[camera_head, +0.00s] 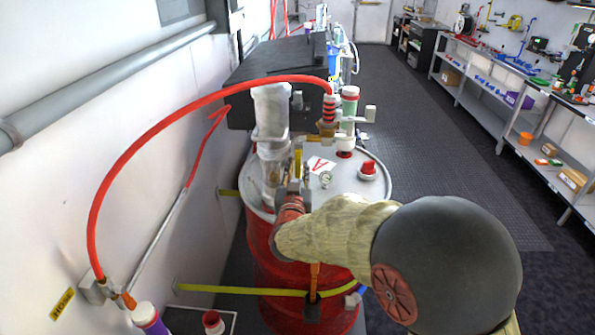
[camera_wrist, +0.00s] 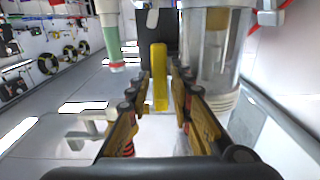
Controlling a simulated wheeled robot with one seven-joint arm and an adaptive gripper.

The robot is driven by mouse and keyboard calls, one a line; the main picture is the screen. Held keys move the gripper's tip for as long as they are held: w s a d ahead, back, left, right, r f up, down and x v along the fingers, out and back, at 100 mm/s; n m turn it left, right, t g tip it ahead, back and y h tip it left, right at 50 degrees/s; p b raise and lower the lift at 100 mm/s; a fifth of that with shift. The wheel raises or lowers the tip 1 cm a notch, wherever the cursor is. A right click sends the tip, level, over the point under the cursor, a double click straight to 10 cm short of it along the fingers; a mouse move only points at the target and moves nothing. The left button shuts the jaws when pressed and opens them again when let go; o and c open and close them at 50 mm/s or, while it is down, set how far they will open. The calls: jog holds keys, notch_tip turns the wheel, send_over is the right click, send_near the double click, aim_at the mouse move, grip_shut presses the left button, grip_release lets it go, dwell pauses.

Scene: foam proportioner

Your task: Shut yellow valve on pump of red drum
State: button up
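The red drum (camera_head: 262,245) with a grey lid stands in the middle of the head view. A pale, clear-walled pump (camera_head: 271,115) rises from its lid; its cylinder fills the right of the wrist view (camera_wrist: 212,55). The yellow valve handle (camera_head: 298,158) stands upright beside the pump. In the wrist view the handle (camera_wrist: 160,75) shows as a vertical yellow bar between my fingers. My gripper (camera_head: 295,188) is over the near part of the lid. Its fingers (camera_wrist: 161,88) are apart, with a small gap seen on each side of the handle. Contact is not visible.
A red hose (camera_head: 170,111) arcs from the wall to a fitting on the drum. A green-and-white pipe (camera_head: 349,105) and a red cap (camera_head: 368,169) are on the lid's right. A yellow strap (camera_head: 225,289) crosses the drum. The floor aisle (camera_head: 430,150) at right is clear.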

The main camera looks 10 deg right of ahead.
jog(key=shift+w, duration=0.1)
jog(key=shift+c, duration=0.9)
jog(key=c, duration=0.4)
